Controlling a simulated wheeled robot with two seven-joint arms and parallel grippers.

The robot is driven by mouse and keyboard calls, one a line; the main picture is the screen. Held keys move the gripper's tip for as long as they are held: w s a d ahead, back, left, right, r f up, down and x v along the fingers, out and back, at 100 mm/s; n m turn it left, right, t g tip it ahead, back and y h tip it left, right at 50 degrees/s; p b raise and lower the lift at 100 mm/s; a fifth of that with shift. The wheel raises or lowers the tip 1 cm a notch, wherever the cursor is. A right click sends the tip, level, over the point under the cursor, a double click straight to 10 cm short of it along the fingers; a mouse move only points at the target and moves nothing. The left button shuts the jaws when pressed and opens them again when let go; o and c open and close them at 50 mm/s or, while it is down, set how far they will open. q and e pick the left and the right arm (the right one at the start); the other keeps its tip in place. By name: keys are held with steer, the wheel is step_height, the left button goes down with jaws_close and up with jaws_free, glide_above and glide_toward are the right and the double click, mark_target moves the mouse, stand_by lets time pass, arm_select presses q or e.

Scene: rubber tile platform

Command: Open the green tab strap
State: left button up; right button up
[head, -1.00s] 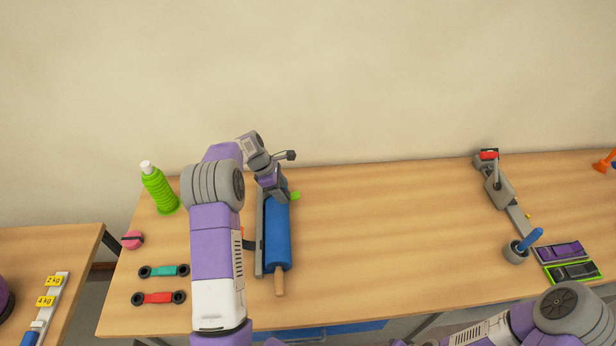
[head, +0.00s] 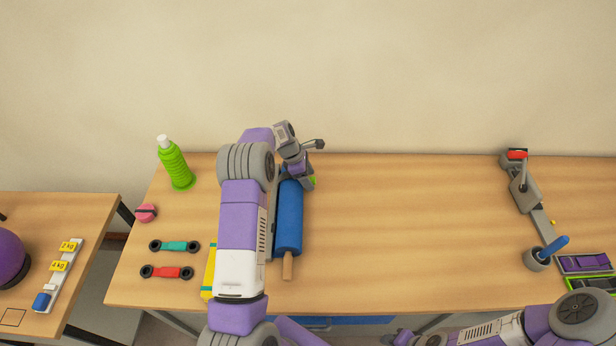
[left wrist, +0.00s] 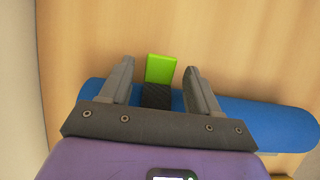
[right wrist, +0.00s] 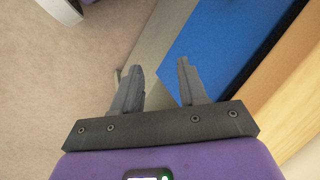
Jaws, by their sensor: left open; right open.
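The blue roll (head: 288,220) lies on the table, its wooden-looking handle toward the front edge. A black strap (left wrist: 157,95) crosses the roll at its far end and finishes in a bright green tab (left wrist: 160,68). The green tab also shows in the head view (head: 313,181). My left gripper (left wrist: 153,66) is open, with one finger on each side of the tab and strap; a gap shows on both sides. My right gripper (right wrist: 162,65) is open and empty, low by the table front, beside a blue panel (right wrist: 220,50).
A grey lever device (head: 522,185) stands at right. The table between roll and device is clear.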

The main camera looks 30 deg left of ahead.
arm_select(q)
steer(key=shift+c, duration=0.4)
jaws_close()
steer(key=shift+a+r, duration=0.1)
steer(key=shift+r, duration=0.05)
